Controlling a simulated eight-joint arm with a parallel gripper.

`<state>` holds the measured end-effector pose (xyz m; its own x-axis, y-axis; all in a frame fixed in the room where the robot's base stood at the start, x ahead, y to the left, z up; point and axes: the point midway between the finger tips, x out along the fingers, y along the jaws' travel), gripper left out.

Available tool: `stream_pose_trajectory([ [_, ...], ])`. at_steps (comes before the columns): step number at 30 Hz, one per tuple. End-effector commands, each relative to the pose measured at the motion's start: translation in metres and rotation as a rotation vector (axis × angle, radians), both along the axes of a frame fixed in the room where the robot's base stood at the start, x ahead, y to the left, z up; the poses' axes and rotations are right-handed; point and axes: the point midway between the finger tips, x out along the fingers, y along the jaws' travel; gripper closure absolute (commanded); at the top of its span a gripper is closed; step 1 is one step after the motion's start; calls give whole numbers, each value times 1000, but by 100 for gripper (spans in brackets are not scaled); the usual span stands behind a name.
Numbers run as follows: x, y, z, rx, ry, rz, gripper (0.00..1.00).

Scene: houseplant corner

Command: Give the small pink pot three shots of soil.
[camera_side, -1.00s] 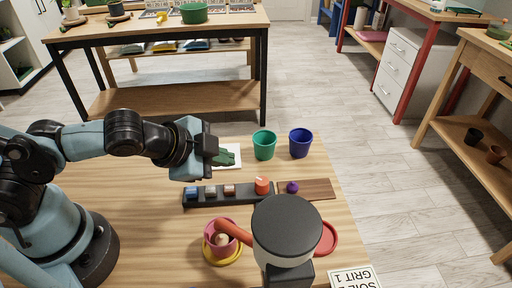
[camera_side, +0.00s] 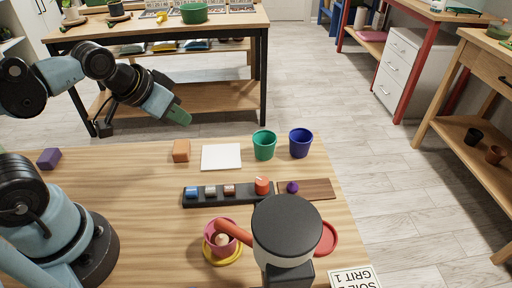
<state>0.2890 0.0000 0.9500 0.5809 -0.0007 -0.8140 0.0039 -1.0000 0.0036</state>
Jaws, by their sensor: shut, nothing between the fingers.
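The small pink pot (camera_side: 211,243) stands on a yellow saucer (camera_side: 238,256) at the front of the table. A pale brown lump shows inside it. The orange spout (camera_side: 234,231) of a dispenser with a dark round lid (camera_side: 287,224) reaches over the pot. A control strip (camera_side: 211,203) behind the pot carries blue, grey and brown buttons and an orange knob (camera_side: 262,185). My gripper (camera_side: 182,117) is shut and empty, raised beyond the table's back edge, well away from the pot and strip.
A green pot (camera_side: 264,145), a blue pot (camera_side: 300,142), a white square (camera_side: 221,157) and an orange block (camera_side: 181,151) lie along the back. A purple ball (camera_side: 292,187) sits on a brown board (camera_side: 318,190). A red saucer (camera_side: 328,238) is right of the dispenser. A purple block (camera_side: 49,158) is at left.

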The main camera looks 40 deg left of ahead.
Motion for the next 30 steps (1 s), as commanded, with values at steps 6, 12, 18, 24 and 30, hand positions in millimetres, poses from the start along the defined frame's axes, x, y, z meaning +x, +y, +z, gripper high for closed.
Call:
stream_pose_trajectory([
  [6,1,-3,1,7,10,-16,100],
  [12,6,-23,9,46,113,-142,100],
  [18,11,-58,21,119,289,-366,100],
  [24,12,-92,29,189,451,-583,100],
  [30,10,-114,34,232,553,-722,100],
])
